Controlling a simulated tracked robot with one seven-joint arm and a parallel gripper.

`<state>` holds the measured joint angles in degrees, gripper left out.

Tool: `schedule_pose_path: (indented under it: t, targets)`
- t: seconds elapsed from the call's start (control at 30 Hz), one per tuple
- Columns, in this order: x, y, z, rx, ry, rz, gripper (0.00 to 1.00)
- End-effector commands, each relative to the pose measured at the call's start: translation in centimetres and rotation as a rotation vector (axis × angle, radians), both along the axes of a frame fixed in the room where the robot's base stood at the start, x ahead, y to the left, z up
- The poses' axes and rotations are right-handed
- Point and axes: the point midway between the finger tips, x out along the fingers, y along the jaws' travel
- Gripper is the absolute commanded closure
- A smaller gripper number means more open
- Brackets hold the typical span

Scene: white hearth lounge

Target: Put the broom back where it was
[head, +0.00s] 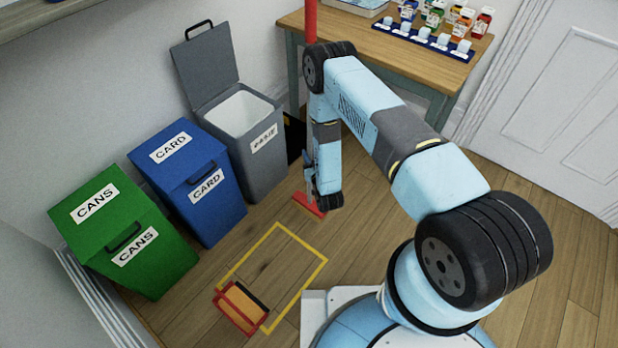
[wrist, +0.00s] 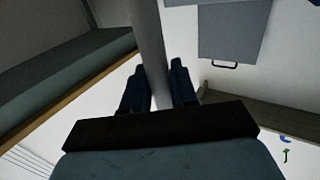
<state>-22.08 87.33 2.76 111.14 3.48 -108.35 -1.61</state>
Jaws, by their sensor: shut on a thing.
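The broom has a red upper pole (head: 311,20) rising behind my arm and a red head (head: 308,205) low at the floor beside the grey bin. My arm hides much of the pole between. My gripper (head: 310,163) is shut on the broom; the fingers are small and partly hidden by my arm in the head view. In the wrist view a pale grey length of the pole (wrist: 148,40) passes between the two dark fingers of my gripper (wrist: 158,88). The broom looks roughly upright. Whether its head touches the floor is unclear.
A grey bin (head: 262,165) with raised lid, a blue CARD bin (head: 215,210) and a green CANS bin (head: 165,265) line the wall. A yellow floor outline (head: 300,303) has a red-edged item (head: 240,308) at its corner. A table (head: 410,62) with bottles stands behind.

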Motion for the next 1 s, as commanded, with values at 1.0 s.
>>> schedule_pose_path:
  t: [1.0]
  targets:
    - [12.5, 1.0, -8.9, 0.0, -0.001, -0.003, 1.0]
